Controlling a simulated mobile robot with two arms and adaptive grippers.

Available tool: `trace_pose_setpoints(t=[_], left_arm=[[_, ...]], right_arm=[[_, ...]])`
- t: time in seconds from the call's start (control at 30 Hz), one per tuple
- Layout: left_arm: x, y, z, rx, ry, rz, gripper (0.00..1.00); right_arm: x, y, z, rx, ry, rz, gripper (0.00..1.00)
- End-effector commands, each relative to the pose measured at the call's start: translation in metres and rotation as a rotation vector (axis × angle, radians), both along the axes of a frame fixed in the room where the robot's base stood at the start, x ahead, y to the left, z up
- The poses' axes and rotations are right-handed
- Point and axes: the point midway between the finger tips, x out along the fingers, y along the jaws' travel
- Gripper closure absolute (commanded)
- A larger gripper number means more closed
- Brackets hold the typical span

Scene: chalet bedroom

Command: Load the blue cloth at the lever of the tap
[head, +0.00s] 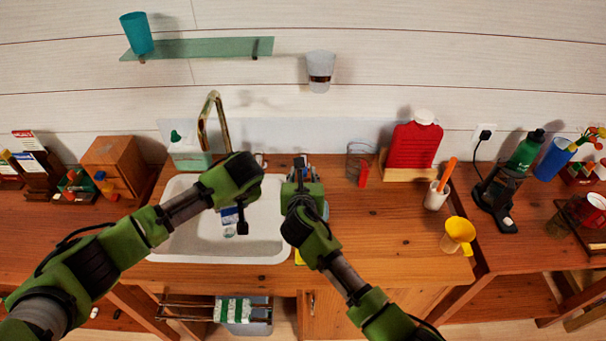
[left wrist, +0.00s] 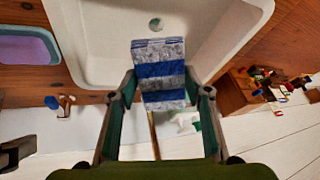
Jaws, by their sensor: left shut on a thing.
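The blue cloth (left wrist: 160,72) is a folded piece with blue and grey stripes. My left gripper (left wrist: 160,98) is shut on it, with a green finger at each side. In the head view the cloth (head: 229,216) hangs over the white sink (head: 186,245), partly hidden by my left gripper (head: 238,218). The brass tap (head: 212,105) rises behind the sink, and my left arm hides its lower part. I cannot make out its lever clearly. My right gripper (head: 302,172) is over the counter right of the sink; its jaw opening is unclear.
A glass (head: 359,162), a red bottle-like item (head: 414,146), a white cup (head: 436,196) and a yellow mug (head: 458,233) stand right of the sink. The counter's front right is bare.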

Motion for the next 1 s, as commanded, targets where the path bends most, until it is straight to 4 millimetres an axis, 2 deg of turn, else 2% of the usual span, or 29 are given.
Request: trace_pose_setpoints(t=[0.27, 0.53, 1.0], left_arm=[[-0.001, -0.001, 0.002, 0.000, 0.000, 0.000, 0.75], [-0.013, -0.010, 0.019, -0.001, 0.002, -0.001, 0.75], [-0.039, -0.030, 0.039, -0.001, 0.000, 0.000, 0.75]], right_arm=[[0.000, 0.000, 0.002, 0.000, 0.000, 0.000, 0.71], [0.000, 0.000, 0.031, 0.000, 0.000, 0.000, 0.71], [0.000, 0.000, 0.030, 0.000, 0.000, 0.000, 0.71]])
